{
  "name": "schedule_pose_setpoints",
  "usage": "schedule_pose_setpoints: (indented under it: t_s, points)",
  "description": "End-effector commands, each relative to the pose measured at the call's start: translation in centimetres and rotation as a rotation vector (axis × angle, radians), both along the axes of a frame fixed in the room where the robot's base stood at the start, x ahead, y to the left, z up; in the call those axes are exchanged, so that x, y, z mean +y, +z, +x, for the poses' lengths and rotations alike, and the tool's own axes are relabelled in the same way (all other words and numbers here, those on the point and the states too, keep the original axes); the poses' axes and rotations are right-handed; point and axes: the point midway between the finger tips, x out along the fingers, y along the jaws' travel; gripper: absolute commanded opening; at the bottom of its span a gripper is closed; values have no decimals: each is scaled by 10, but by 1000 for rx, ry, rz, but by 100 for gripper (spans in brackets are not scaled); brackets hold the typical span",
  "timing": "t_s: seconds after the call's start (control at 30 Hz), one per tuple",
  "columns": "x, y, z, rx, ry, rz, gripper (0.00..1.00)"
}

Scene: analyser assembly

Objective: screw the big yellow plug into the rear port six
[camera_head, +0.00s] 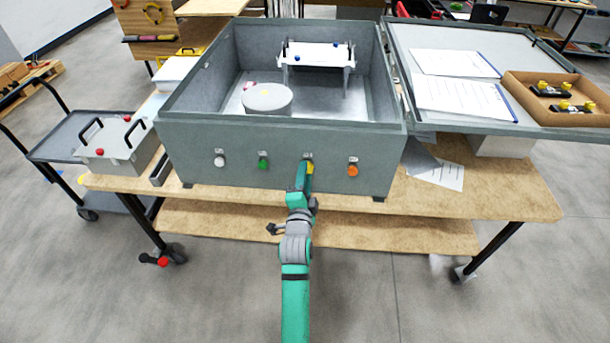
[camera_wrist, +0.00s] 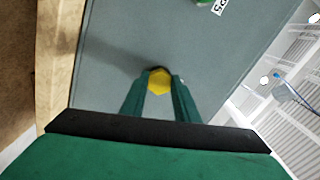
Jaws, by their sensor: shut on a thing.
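The big yellow plug (camera_wrist: 159,81) shows between the two fingers of my gripper (camera_wrist: 158,92) in the wrist view, against the grey wall of the analyser box. In the head view my gripper (camera_head: 306,172) is at the front wall of the box (camera_head: 180,150), shut on the yellow plug (camera_head: 310,168). The plug sits between the green plug and the orange plug along the wall. A small label shows just above it. The port itself is hidden behind the plug and fingers, so I cannot tell how deep the plug sits.
A white plug (camera_head: 219,160), a green plug (camera_head: 263,162) and an orange plug (camera_head: 352,169) sit in the same wall. The wooden table (camera_head: 500,190) has free room at right. A cardboard tray (camera_head: 555,95) lies on the open lid (camera_head: 440,45). A cart (camera_head: 60,135) stands left.

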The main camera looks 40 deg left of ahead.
Motion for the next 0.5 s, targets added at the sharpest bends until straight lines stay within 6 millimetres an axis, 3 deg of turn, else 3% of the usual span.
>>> schedule_pose_setpoints:
  t_s: [0.23, 0.5]
  points:
    - [2, 3, -1, 128, 3, 217, 0]
    - [3, 2, -1, 160, 4, 268, 0]
